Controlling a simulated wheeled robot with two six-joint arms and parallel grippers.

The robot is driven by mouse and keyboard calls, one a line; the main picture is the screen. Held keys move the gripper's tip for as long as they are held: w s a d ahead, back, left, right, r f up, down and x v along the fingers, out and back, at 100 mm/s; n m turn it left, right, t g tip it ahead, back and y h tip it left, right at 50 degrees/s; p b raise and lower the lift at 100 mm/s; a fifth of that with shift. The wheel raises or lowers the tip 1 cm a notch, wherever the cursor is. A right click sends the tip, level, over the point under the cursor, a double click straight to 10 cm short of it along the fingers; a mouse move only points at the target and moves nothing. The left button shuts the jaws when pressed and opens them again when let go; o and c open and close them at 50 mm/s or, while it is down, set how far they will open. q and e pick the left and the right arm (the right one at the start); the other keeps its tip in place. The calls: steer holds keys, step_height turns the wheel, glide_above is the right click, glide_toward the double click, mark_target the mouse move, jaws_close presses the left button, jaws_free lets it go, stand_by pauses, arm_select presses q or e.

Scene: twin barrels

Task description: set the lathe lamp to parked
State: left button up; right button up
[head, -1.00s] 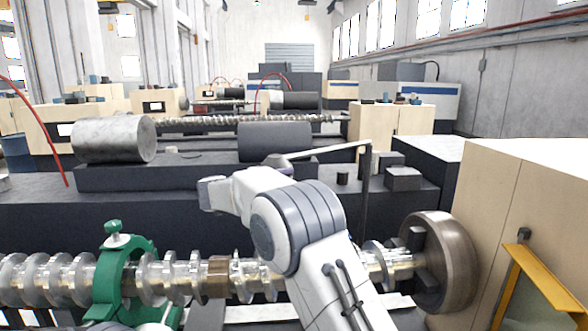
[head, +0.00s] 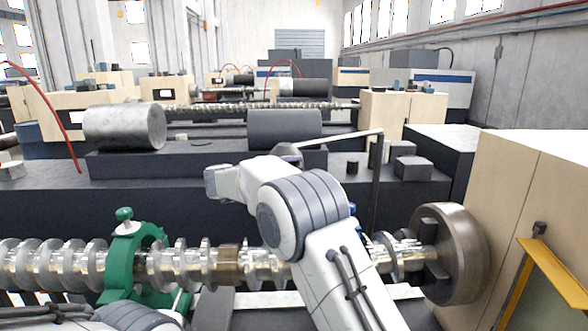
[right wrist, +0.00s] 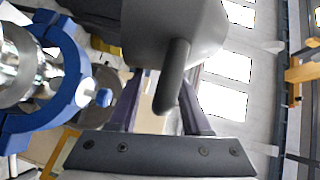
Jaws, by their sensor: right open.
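The lathe lamp's arm (head: 335,143) runs left from the top of a dark upright post (head: 376,185) in the head view. Its left end lies behind my right arm, so the head is mostly hidden there. In the right wrist view a dark grey rounded body (right wrist: 172,25), which looks like the lamp head, fills the top, with a short rod-like handle (right wrist: 172,78) pointing towards my palm. My right gripper (right wrist: 163,85) is open, its purple-grey fingers to either side of the handle; contact cannot be told. My left gripper is out of view; only its arm shows at bottom left.
A large ribbed screw shaft (head: 190,265) runs across the front into a round chuck (head: 450,253). A green clamp ring (head: 122,262) surrounds it; a blue ring (right wrist: 70,75) shows in the wrist view. A beige cabinet (head: 520,180) stands at right, dark machine bed behind.

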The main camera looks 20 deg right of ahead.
steer(key=b+v, duration=0.5)
steer(key=v, duration=0.5)
steer(key=shift+s+a, duration=0.15)
steer(key=shift+a, duration=0.1)
